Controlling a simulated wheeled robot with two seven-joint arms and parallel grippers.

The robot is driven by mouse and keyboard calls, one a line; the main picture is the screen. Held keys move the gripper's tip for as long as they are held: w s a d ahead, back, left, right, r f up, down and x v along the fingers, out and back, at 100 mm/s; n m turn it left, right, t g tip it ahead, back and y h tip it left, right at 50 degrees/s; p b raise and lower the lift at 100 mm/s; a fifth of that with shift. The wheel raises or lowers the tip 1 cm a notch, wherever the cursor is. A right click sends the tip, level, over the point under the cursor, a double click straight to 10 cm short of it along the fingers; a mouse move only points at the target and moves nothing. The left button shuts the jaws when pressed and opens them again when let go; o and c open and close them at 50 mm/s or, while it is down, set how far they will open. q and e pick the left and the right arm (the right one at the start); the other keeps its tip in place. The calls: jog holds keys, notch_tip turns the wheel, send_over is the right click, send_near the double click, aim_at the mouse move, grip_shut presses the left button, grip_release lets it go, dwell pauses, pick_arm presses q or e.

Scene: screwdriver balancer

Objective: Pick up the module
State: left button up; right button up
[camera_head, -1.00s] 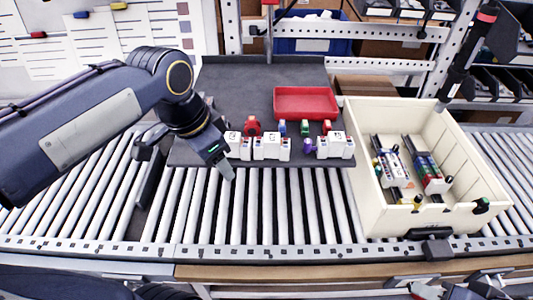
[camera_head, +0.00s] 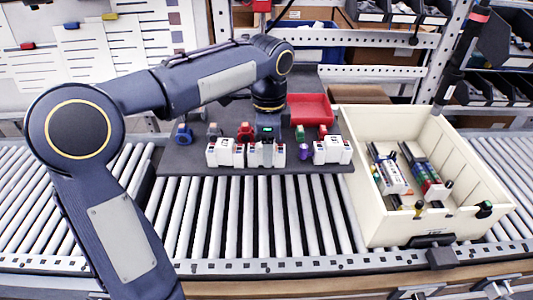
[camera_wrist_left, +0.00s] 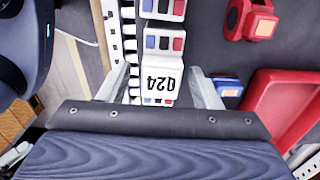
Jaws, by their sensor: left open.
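White modules stand in a row along the front of the dark board: one at the left (camera_head: 225,153), one in the middle (camera_head: 267,155) and one at the right (camera_head: 333,150). My left gripper (camera_head: 267,139) is above the middle module, pointing down. In the left wrist view my open left gripper (camera_wrist_left: 160,88) has its two grey fingers on either side of a white module marked 024 (camera_wrist_left: 162,80). Contact with the module cannot be told. My right gripper is not in view.
The dark board (camera_head: 180,160) also carries a red tray (camera_head: 310,108) and small red, blue, green and purple parts. A cream crate (camera_head: 375,222) holding rails with modules stands at the right. The roller conveyor (camera_head: 240,215) in front is clear.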

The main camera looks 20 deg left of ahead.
pick_arm(q)
jog(key=shift+f, duration=0.75)
jog(key=c, duration=1.1)
jog(key=shift+c, duration=0.3)
jog(key=shift+r, duration=0.15)
